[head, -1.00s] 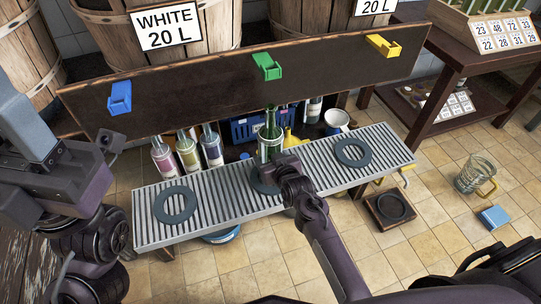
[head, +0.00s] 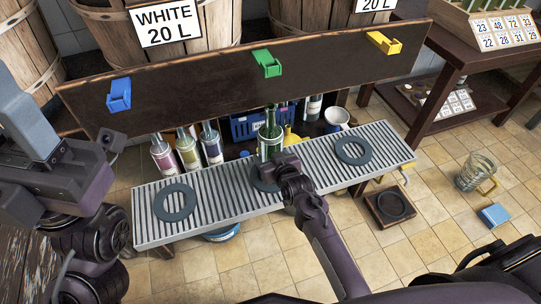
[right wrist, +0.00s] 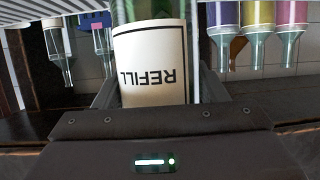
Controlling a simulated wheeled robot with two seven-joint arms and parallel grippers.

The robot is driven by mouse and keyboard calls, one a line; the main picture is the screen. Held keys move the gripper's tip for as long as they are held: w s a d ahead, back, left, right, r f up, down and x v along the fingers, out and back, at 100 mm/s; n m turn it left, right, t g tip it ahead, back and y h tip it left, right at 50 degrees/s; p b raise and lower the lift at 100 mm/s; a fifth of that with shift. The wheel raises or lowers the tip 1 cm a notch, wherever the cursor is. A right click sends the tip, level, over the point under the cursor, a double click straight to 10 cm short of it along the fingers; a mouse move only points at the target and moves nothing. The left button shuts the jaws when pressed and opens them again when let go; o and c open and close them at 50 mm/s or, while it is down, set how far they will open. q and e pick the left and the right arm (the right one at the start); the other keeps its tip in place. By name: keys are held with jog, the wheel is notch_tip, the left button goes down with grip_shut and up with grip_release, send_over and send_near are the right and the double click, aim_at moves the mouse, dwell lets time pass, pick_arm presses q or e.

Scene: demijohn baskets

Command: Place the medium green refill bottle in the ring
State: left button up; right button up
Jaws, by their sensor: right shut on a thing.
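The green refill bottle (head: 269,131) stands upright over the middle of the slatted metal rack (head: 223,188). My right gripper (head: 280,163) is shut on its lower part. In the right wrist view the bottle's white REFILL label (right wrist: 150,68) shows between the fingers. The middle dark ring (head: 262,183) is partly hidden by my right gripper and the bottle, so I cannot tell whether the base is inside it. Another ring (head: 175,203) lies at the rack's left and one (head: 353,150) at its right. My left gripper (head: 108,145) is at the left, away from the bottle; its jaws are unclear.
A dark board with blue (head: 119,95), green (head: 266,63) and yellow (head: 383,42) taps runs above the rack. Several bottles (head: 187,150) and a blue crate (head: 245,127) stand behind it. A glass jug (head: 475,174) and a blue block (head: 494,216) are on the floor at right.

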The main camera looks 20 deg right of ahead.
jog(key=shift+f, duration=0.2)
jog(key=o, duration=1.2)
jog(key=shift+o, duration=0.9)
jog(key=shift+f, duration=0.1)
